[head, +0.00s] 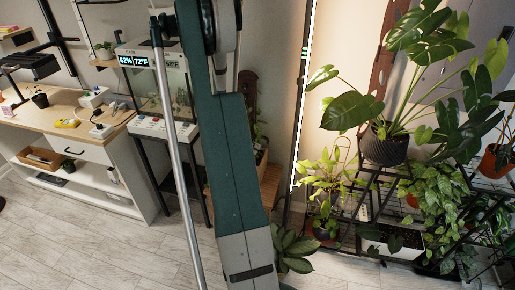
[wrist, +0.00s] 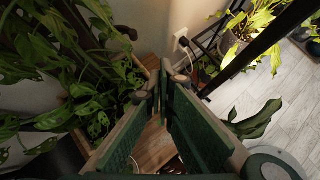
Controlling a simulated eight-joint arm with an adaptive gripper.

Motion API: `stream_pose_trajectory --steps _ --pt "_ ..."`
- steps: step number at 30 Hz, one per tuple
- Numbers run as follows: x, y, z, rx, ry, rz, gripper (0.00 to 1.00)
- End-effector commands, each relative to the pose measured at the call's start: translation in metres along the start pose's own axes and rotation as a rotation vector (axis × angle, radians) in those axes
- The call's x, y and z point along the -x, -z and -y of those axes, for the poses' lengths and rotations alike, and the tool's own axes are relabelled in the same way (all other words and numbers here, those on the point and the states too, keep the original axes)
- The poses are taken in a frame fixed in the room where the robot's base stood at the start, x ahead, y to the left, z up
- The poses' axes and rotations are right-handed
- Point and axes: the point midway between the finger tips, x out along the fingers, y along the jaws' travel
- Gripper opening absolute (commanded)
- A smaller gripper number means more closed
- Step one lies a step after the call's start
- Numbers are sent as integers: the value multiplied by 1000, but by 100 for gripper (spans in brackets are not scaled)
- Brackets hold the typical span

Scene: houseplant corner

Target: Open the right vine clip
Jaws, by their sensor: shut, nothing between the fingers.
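My gripper (wrist: 163,82) shows in the wrist view, with its dark green pads and tan edges running up to tips that meet near the middle. It is shut and I see nothing held in it. A holed-leaf vine (wrist: 95,105) fills the left side of that view, left of the fingers. I cannot make out the right vine clip in either view; leaves, the fingers or my arm may hide it. In the head view my arm crosses the middle and my gripper does not show.
A wooden surface (wrist: 154,148) lies below the fingers. A wall outlet (wrist: 183,40) with a plug is beyond them. A broad leaf (wrist: 257,121) and a dark post (wrist: 262,45) stand at right. Potted plants crowd a black rack (head: 372,185). Pale floor (head: 110,245) is clear at left.

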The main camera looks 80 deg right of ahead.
Motion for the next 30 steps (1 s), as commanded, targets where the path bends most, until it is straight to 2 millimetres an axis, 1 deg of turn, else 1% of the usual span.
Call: stream_pose_trajectory --steps 1,3,10,15,30 --pt "10 -1 2 2 -1 0 0" --pt "18 -2 5 2 -1 0 0" --pt "36 -2 10 1 0 1 0" --pt "39 -1 11 0 0 1 0" --pt "38 -1 11 0 1 1 0"
